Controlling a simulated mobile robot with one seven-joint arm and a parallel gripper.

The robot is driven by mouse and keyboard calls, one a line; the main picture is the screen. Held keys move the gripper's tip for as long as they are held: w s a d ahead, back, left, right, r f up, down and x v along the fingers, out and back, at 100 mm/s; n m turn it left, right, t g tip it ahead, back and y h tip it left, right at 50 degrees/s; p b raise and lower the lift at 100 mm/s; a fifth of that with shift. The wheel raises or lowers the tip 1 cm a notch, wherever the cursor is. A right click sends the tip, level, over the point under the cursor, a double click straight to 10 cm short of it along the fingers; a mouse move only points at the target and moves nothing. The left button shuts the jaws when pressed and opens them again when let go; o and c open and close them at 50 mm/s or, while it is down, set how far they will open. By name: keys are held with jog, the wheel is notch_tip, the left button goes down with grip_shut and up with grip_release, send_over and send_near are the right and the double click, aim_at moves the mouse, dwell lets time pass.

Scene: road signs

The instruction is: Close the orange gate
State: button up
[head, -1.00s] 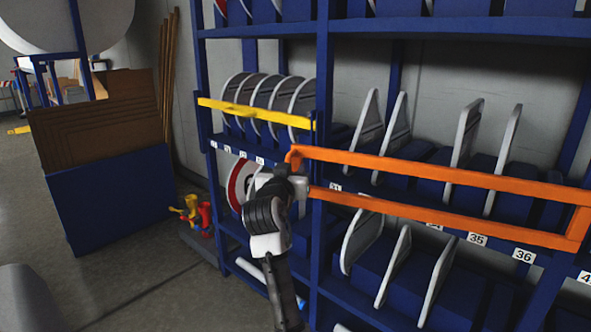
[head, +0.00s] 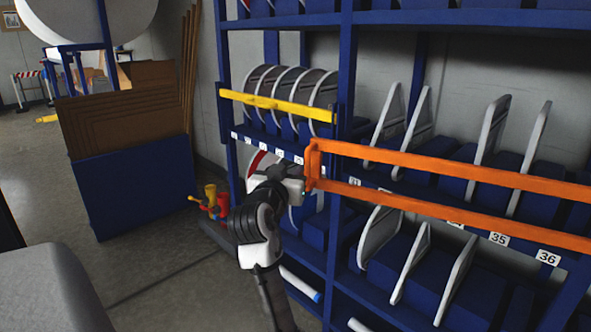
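The orange gate (head: 450,171) is a frame of two long bars that runs across the front of the blue shelf, from the middle of the head view to the right edge. Its left end bar stands close in front of the blue upright. My gripper (head: 305,178) is at that left end bar, touching it or very near it. The fingers are small and partly hidden by the white gripper body, so I cannot tell whether they are closed on the bar. The gate's right end is out of view.
A yellow bar (head: 277,104) crosses the left shelf bay in front of round signs. The blue rack (head: 347,130) holds several upright signs. A blue bin with brown boards (head: 139,187) stands at left, with open floor (head: 165,270) between.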

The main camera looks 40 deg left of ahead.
jog(key=s, duration=0.2)
jog(key=shift+s+a, duration=0.1)
jog(key=shift+s, duration=0.25)
dwell(0.4)
